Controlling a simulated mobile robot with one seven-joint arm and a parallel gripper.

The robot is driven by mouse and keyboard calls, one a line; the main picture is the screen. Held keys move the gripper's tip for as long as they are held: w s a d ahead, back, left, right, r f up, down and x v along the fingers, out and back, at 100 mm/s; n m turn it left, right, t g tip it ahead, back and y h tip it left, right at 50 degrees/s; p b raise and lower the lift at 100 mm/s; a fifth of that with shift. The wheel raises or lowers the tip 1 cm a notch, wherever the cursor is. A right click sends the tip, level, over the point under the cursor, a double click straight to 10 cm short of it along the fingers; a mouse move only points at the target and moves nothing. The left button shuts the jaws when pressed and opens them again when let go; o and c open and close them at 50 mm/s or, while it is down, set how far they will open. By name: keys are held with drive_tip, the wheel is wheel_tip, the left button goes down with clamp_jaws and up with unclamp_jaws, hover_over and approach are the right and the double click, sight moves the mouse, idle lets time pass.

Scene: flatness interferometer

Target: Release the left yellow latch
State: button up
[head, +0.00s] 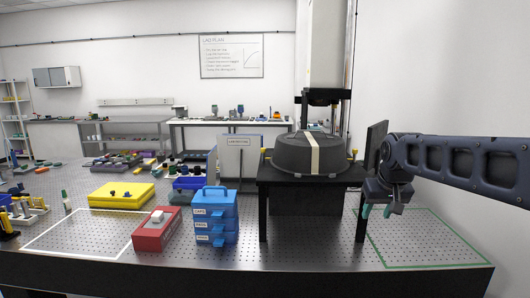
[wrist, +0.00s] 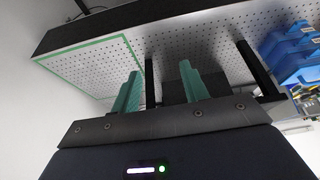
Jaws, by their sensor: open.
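The left yellow latch (head: 263,151) is a small yellow spot at the left edge of the black round cover (head: 290,155), which sits on a black stand (head: 310,181). Another yellow latch (head: 354,152) shows at the cover's right side. The latches are too small to tell their position. My gripper (head: 377,210) is to the right of the stand, pointing down, well away from the left latch. Its teal fingers are apart and empty, as the wrist view (wrist: 160,88) also shows. No latch shows in the wrist view.
A blue drawer box (head: 215,213) and a red box (head: 157,230) stand left of the stand on the perforated table. A dark panel (head: 376,145) stands beside the cover, near my arm. The green-outlined area (head: 430,240) is clear.

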drive_tip(key=w+a+r+n, duration=0.2)
drive_tip(key=w+a+r, duration=0.2)
drive_tip(key=w+r, duration=0.55)
wheel_tip(320, 180, up, 5)
drive_tip(key=n+g+y, duration=0.1)
drive_tip(key=n+y, duration=0.2)
drive_tip(key=n, duration=0.4)
hover_over(264, 149)
drive_tip(key=s+d, duration=0.2)
drive_tip(key=d, duration=0.1)
drive_tip(key=x, duration=1.1)
drive_tip(key=shift+s+a, duration=0.1)
drive_tip(key=shift+s, duration=0.25)
clamp_jaws()
